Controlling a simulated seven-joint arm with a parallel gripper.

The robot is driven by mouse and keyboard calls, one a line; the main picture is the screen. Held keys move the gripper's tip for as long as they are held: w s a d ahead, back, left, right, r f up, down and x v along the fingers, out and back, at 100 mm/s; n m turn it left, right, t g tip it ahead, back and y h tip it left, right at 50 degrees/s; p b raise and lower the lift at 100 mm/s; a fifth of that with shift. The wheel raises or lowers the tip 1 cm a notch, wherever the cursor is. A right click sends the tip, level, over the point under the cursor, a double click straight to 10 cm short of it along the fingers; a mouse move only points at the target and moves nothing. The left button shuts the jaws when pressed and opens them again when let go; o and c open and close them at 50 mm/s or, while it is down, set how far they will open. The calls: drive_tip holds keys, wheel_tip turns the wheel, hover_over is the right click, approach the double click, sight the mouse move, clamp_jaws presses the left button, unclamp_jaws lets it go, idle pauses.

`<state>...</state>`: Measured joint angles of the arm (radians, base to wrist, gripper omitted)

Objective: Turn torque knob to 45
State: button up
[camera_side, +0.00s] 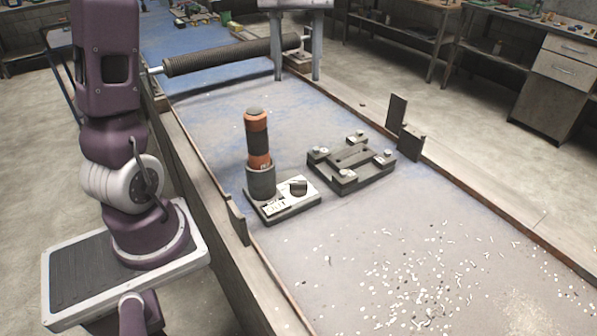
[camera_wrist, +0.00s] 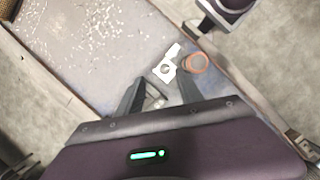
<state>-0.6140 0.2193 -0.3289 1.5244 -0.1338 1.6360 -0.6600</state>
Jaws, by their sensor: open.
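The torque knob (camera_side: 298,187) is a dark round knob on a white panel (camera_side: 277,205), on top of a dark base block on the table. An orange and black tool (camera_side: 257,138) stands upright in a grey cup at the block's back left. The white panel also shows in the wrist view (camera_wrist: 172,55), small and beyond the fingers, with the tool's round orange end (camera_wrist: 195,63) beside it. My gripper (camera_wrist: 160,85) is open, its two dark fingers wide apart and empty, well above the table. It is out of the side view. The knob's setting is too small to read.
A dark fixture plate (camera_side: 350,163) with several raised posts sits right of the block. An upright dark bracket (camera_side: 398,113) stands at the far table edge. Small light scraps (camera_side: 420,285) lie scattered at the near right. A ribbed roller (camera_side: 235,54) crosses the back.

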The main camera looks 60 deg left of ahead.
drive_tip(key=w+a+n, duration=0.1)
drive_tip(key=a, duration=0.1)
drive_tip(key=h, duration=0.1)
approach(299, 181)
drive_tip(key=x, duration=0.8)
drive_tip(key=shift+d+f, duration=0.1)
drive_tip(key=shift+c, duration=0.4)
clamp_jaws()
